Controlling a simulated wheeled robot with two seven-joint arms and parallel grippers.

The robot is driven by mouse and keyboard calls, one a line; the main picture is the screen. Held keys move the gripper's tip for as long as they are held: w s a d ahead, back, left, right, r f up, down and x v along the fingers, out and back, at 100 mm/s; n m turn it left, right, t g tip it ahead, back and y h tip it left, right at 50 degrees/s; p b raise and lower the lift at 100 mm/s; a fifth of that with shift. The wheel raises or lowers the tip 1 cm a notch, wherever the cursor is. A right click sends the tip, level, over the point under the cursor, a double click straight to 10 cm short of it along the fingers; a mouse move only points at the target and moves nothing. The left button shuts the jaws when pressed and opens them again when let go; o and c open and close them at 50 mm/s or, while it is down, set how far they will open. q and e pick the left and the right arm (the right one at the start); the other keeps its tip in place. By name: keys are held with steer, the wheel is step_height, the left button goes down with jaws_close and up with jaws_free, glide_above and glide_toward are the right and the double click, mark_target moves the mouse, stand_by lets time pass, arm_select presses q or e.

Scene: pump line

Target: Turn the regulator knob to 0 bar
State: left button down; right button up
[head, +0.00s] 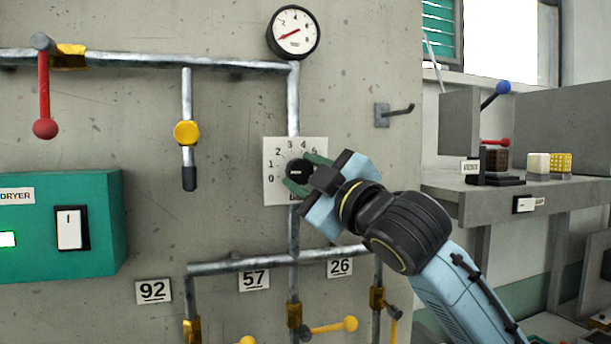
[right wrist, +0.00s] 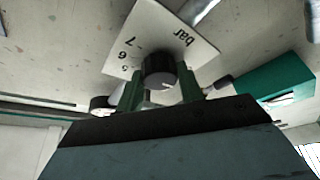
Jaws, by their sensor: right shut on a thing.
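The regulator knob (head: 295,171) is a dark round knob on a white scale plate (head: 279,194) marked in bar, on the pipe in the wall's middle. My right gripper (head: 305,174) reaches in from the lower right and is shut on the knob. In the right wrist view the knob (right wrist: 160,68) sits between the green fingers of my right gripper (right wrist: 162,92), with a pale pointer mark on its face. Part of the scale is hidden by the gripper in the head view. The pressure gauge (head: 293,33) above has a red needle pointing to the lower left. My left gripper is not in view.
A red-handled valve (head: 44,100) and a yellow-banded handle (head: 187,132) hang at the left. A green dryer box (head: 100,225) stands lower left. Pipes with yellow-handled valves (head: 330,326) run below. A wall hook (head: 395,114) and a grey shelf (head: 500,196) are at the right.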

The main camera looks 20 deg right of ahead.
steer(key=shift+d+n+g+y, duration=0.1)
steer(key=shift+n+g+y, duration=0.3)
steer(key=shift+n, duration=1.2)
steer(key=shift+r+n+g, duration=0.1)
steer(key=shift+n+g, duration=0.2)
steer(key=o, duration=1)
steer(key=b+v, duration=0.4)
steer(key=v, duration=0.9)
steer(key=shift+s, duration=0.2)
